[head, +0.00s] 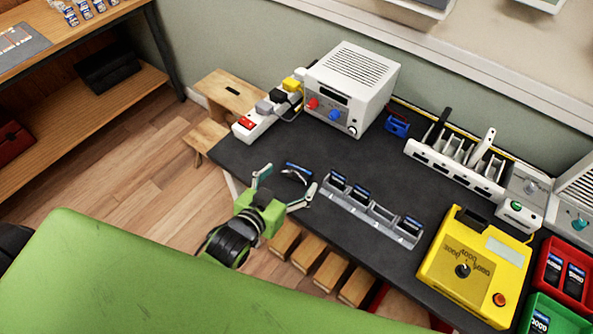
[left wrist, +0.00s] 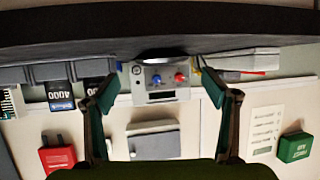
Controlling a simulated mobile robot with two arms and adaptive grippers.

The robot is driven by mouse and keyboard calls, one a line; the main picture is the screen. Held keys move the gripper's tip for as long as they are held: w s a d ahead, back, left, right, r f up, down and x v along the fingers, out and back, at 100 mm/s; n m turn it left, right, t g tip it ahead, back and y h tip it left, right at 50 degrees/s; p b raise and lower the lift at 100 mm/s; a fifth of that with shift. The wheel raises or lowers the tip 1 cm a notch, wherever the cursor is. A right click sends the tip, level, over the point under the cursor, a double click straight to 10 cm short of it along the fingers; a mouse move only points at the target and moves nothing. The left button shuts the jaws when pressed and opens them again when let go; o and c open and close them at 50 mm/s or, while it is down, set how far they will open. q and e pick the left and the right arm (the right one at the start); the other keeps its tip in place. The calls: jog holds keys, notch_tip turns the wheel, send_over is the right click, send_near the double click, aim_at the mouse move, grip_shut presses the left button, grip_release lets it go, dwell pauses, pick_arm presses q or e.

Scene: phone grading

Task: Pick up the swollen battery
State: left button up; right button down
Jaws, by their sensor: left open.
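The swollen battery (head: 298,171), dark with a blue edge and a pale curved bulge, lies on the black bench (head: 262,143) near its left front part. My left gripper (head: 286,181), green with grey-teal fingers, is open, with its fingertips on either side of the battery at the bench's front edge. In the left wrist view, which is upside down, a dark curved shape, apparently the battery (left wrist: 160,55), shows between the open fingers (left wrist: 160,84). I cannot tell whether the fingers touch it. My right gripper is not in view.
A grey slotted rack (head: 372,215) with several batteries stands right of the gripper. A white power supply (head: 350,85) and a power strip (head: 262,118) stand behind. A yellow tester (head: 472,265), a red bin (head: 563,275) and a green bin (head: 548,318) are at right.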

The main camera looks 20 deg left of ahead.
aim_at(295, 172)
pick_arm(q)
jog(key=shift+p+x, duration=0.5)
jog(key=shift+x, duration=2.3)
jog(key=shift+s+a+f, duration=0.1)
jog(key=shift+a+f, duration=0.05)
jog(key=shift+c, duration=0.3)
jog(key=c, duration=1.1)
